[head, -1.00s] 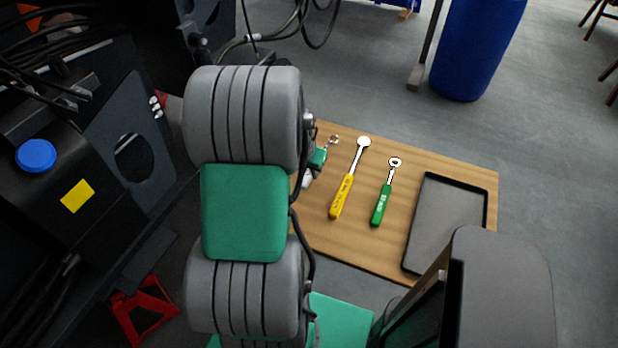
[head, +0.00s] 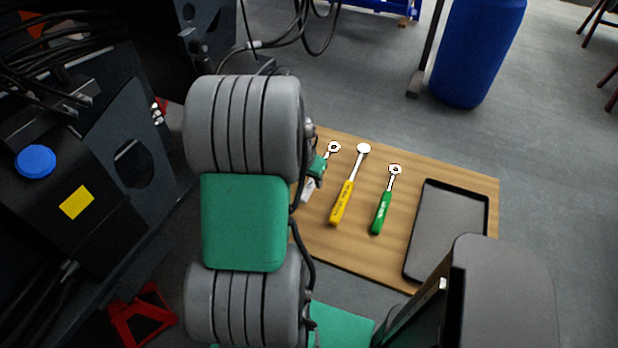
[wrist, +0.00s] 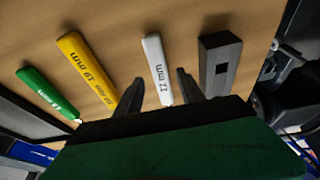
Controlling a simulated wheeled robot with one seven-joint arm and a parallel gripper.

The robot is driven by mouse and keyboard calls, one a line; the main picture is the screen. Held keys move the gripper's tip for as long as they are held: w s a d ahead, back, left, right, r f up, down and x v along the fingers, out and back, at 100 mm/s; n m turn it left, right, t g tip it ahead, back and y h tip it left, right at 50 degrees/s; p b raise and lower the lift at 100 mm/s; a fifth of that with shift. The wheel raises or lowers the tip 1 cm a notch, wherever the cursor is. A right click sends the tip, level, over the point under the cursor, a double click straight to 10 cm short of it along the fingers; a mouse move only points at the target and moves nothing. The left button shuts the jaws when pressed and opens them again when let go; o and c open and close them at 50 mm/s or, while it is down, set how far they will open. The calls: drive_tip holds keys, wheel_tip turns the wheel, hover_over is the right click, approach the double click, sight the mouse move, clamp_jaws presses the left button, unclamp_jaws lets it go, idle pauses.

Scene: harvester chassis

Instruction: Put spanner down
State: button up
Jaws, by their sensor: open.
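The white-handled spanner (wrist: 155,65), marked 12 mm, lies on the wooden tabletop (head: 355,258) in the wrist view. In the head view its ring end (head: 334,148) and part of its white handle (head: 308,191) show beside my arm. My gripper (wrist: 158,85) is open, with one dark finger on each side of the white handle and gaps between. The spanner's far end is hidden behind the gripper body in the wrist view. My arm covers most of the gripper in the head view.
A yellow-handled spanner (head: 343,200) and a green-handled one (head: 381,212) lie to the right of the white one. A black tray (head: 427,182) is at the table's right. A dark grey block (wrist: 218,60) stands near the gripper in the wrist view. Dark machinery (head: 60,220) stands left.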

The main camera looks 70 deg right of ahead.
drive_tip(key=b+v, duration=0.1)
drive_tip(key=v, duration=1.1)
drive_tip(key=w+a+r+n+t, duration=0.2)
drive_tip(key=w+a+n, duration=0.6)
drive_tip(key=w+a, duration=0.75)
drive_tip(key=w+a+n+t+y, duration=0.1)
drive_tip(key=a+n, duration=0.4)
drive_tip(key=a, duration=0.7)
drive_tip(key=w+a+r+n+y, duration=0.1)
drive_tip(key=a+n, duration=0.5)
drive_tip(key=a, duration=0.6)
drive_tip(key=shift+w+a+r+t+y, duration=0.35)
drive_tip(key=shift+w+y, duration=0.2)
drive_tip(key=shift+y, duration=0.25)
